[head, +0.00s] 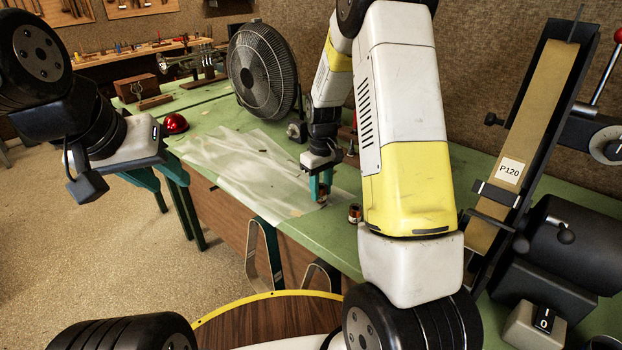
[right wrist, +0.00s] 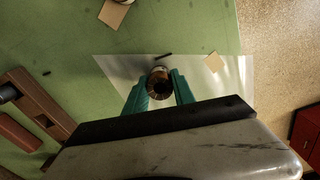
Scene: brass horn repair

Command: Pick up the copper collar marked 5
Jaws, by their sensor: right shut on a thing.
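My right gripper (head: 320,190) is low over the front part of the green bench, at the edge of a clear sheet. Its teal fingers are shut on a copper collar (right wrist: 160,82), a short dark-bored ring seen from above between the fingers in the right wrist view. The held collar also shows below the fingers in the head view (head: 322,199). No number can be read on it. A second collar (head: 354,213) stands on the bench just to the right. My left gripper (head: 163,178) is open and empty, off the bench's left side.
The clear sheet (head: 235,165) covers the middle of the bench (head: 335,235). A fan (head: 264,70) stands behind it and a red dome (head: 175,123) at the left edge. A belt sander marked P120 (head: 545,110) fills the right. Small scraps (right wrist: 212,62) lie about.

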